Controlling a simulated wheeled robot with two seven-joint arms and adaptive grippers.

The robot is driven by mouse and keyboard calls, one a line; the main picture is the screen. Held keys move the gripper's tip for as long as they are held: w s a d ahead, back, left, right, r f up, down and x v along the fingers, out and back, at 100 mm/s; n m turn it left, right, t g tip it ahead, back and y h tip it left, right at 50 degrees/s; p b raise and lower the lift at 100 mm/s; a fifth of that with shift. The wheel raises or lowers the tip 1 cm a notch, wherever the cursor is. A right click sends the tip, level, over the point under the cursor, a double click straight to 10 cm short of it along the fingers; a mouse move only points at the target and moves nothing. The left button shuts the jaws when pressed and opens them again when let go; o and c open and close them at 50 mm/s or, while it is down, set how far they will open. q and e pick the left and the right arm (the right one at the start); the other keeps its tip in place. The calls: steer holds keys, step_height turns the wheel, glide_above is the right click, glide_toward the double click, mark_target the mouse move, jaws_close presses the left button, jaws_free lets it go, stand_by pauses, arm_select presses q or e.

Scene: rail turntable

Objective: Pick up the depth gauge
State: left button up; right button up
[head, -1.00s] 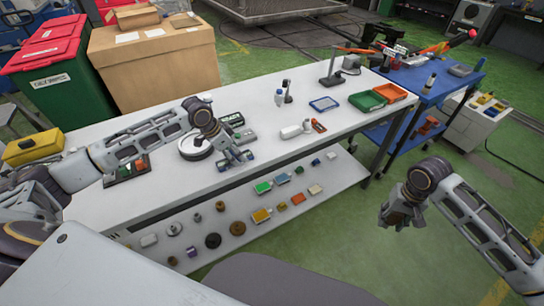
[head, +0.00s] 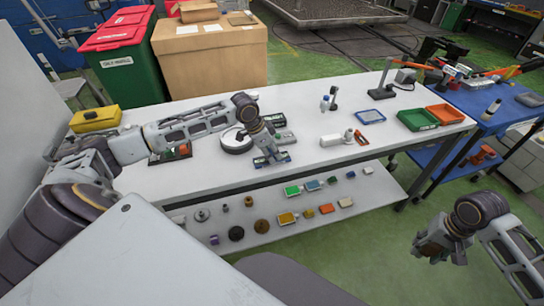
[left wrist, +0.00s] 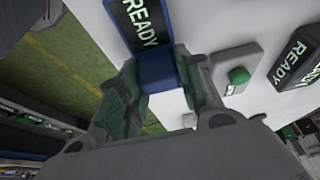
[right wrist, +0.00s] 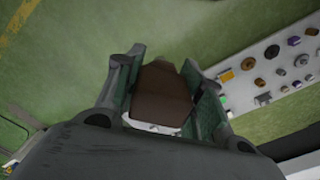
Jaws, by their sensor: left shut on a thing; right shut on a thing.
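I cannot tell for sure which object is the depth gauge. My left gripper (head: 268,162) is low over the front edge of the white table. In the left wrist view its fingers (left wrist: 160,95) are closed on a blue block (left wrist: 158,72), with a dark panel marked READY (left wrist: 145,22) just beyond it. My right gripper (head: 436,250) is over the green floor, right of the table and clear of it. In the right wrist view its fingers (right wrist: 165,90) are closed on a brown block (right wrist: 160,97).
The table (head: 320,165) bears a round white turntable (head: 235,142), a blue tray (head: 376,118), and green (head: 417,121) and orange (head: 445,115) bins. A lower shelf (head: 370,195) holds several small parts. A blue cart (head: 450,135) stands right. Floor between shelf and right gripper is clear.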

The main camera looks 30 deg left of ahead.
arm_select(q)
steer(key=shift+r, duration=0.1)
steer(key=shift+r, duration=4.95)
steer(key=o, duration=0.4)
steer(key=shift+c, duration=1)
steer(key=shift+r, duration=0.1)
arm_select(e)
steer(key=shift+r, duration=0.2)
